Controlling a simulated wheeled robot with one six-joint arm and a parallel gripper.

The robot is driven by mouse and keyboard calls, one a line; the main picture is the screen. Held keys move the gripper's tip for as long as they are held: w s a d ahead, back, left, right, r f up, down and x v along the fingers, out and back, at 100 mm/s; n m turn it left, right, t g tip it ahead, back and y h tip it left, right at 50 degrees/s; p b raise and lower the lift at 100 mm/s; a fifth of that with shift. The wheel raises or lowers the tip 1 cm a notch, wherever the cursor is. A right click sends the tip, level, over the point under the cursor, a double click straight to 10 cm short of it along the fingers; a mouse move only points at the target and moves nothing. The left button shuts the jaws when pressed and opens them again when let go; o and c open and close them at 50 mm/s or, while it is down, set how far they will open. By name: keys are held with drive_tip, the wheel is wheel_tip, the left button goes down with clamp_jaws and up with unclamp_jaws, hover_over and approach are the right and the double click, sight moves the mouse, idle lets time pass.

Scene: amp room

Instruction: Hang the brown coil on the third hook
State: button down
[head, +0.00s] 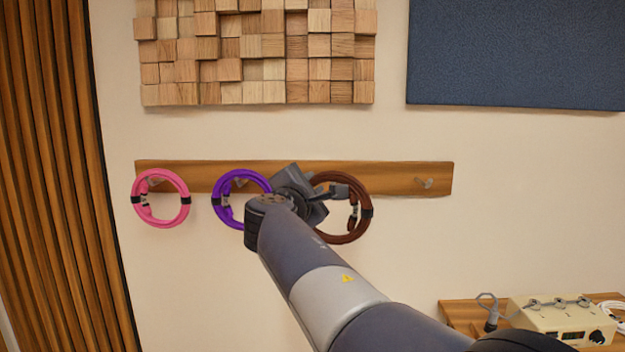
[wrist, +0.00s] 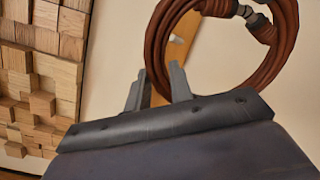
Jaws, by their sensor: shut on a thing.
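The brown coil (head: 366,225) is a round bundle with dark bands, in front of the wooden hook rail (head: 400,178). My gripper (head: 335,190) is shut on the coil's upper left side. In the wrist view, my gripper's two fingers (wrist: 160,82) meet the left side of the brown coil (wrist: 284,62). The third hook is not visible; my gripper and the coil cover that stretch of rail. I cannot tell whether the coil touches a hook.
A pink coil (head: 183,205) hangs at the rail's left end, with a purple coil (head: 219,205) beside it, close to my gripper. The rightmost hook (head: 424,183) is bare. A wooden table (head: 458,312) with a cream device (head: 555,318) stands at lower right.

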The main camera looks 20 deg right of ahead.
drive_tip(key=shift+s+r, duration=0.15)
drive_tip(key=shift+r, duration=0.4)
drive_tip(key=w+d+f+p, duration=0.1)
drive_tip(key=w+d+f, duration=0.2)
drive_tip(key=w, duration=0.8)
drive_tip(key=shift+w+d+f, duration=0.15)
drive_tip(key=shift+d, duration=0.8)
idle(0.6)
drive_tip(key=c, duration=1.2)
unclamp_jaws()
drive_tip(key=shift+o, duration=0.2)
drive_tip(key=shift+f, duration=0.1)
